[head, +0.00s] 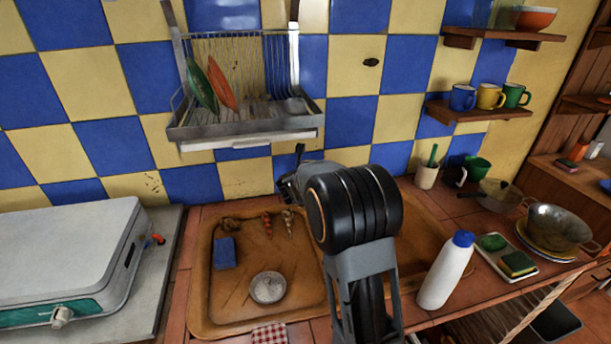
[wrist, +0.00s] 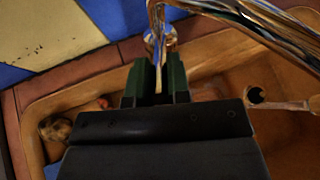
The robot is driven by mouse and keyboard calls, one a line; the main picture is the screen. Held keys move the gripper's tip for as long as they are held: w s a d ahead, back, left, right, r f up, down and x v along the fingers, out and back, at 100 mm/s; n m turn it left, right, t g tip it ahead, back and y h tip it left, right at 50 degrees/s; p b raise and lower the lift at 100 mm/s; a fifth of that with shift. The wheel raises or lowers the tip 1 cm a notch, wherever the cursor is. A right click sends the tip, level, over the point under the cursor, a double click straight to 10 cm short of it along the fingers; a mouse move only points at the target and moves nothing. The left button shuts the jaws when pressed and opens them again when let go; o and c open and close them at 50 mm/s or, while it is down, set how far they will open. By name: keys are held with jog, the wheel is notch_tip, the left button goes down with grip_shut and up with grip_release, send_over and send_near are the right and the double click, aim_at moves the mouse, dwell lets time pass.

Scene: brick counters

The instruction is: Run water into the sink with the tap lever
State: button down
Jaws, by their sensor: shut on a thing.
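The brown sink (head: 198,300) is set in the tiled counter, with a round drain strainer (head: 268,287) in its left basin. In the wrist view the chrome tap (wrist: 225,8) rises at the back edge of the sink (wrist: 30,110), its spout reaching right. My gripper (wrist: 158,82) is at the tap's base, its dark green fingers shut on the slim metal tap lever (wrist: 158,72). In the head view my arm hides most of the tap and the grip. I make out no stream of water in either view.
A blue sponge (head: 224,253) and several small items lie in the left basin. A white bottle (head: 446,270) with a blue cap stands right of my arm. A dish rack (head: 245,125) hangs above. A grey stove (head: 65,260) stands left.

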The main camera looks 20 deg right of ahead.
jog(key=shift+r, duration=0.1)
jog(key=c, duration=1.1)
grip_release()
jog(key=v, duration=1.2)
jog(key=shift+w, duration=0.1)
